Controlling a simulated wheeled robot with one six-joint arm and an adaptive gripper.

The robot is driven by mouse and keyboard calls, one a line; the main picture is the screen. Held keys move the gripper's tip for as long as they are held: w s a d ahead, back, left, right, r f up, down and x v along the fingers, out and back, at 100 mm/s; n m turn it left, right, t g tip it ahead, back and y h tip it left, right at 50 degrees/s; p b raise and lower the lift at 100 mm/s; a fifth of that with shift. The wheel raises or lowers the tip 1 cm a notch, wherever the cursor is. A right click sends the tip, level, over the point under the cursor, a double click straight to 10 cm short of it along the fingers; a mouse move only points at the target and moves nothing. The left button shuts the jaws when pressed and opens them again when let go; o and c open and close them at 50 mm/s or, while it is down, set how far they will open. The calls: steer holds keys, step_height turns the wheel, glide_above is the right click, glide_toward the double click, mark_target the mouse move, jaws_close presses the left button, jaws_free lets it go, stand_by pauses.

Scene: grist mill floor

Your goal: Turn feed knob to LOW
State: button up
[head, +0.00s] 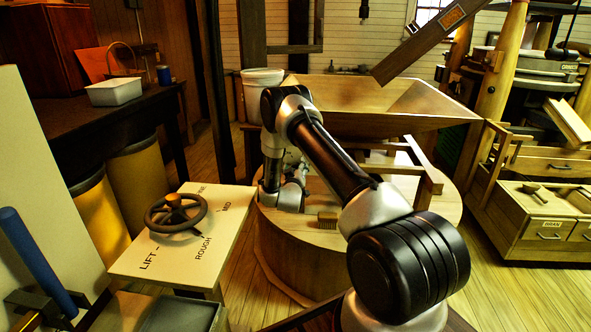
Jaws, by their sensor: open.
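I cannot make out a feed knob or a LOW mark. My arm rises from the lower right, bends at its elbow and drops to its wrist at the left edge of the round wooden mill casing (310,265). My gripper's jaws do not show; the arm hides whatever lies behind the wrist. A dark handwheel (176,213) stands on a pale panel (135,262) left of the wrist, apart from it. The panel reads LIFT, ROUGH and MED, with another word partly hidden behind the wheel. A wooden hopper (400,118) sits above the casing, behind my arm.
A small brush (327,220) lies on the casing. A dark bench (95,115) at left holds a white tub (114,92). A white bucket (262,80) stands behind my elbow. Bins labelled BRAN (540,225) stand at right. Floor (500,290) shows clear at lower right.

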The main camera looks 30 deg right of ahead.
steer(key=c, duration=1.1)
steer(key=shift+o, duration=0.2)
steer(key=m, duration=0.5)
steer(key=shift+m, duration=0.4)
steer(key=m, duration=0.6)
steer(key=o, duration=1.1)
steer(key=shift+c, duration=0.2)
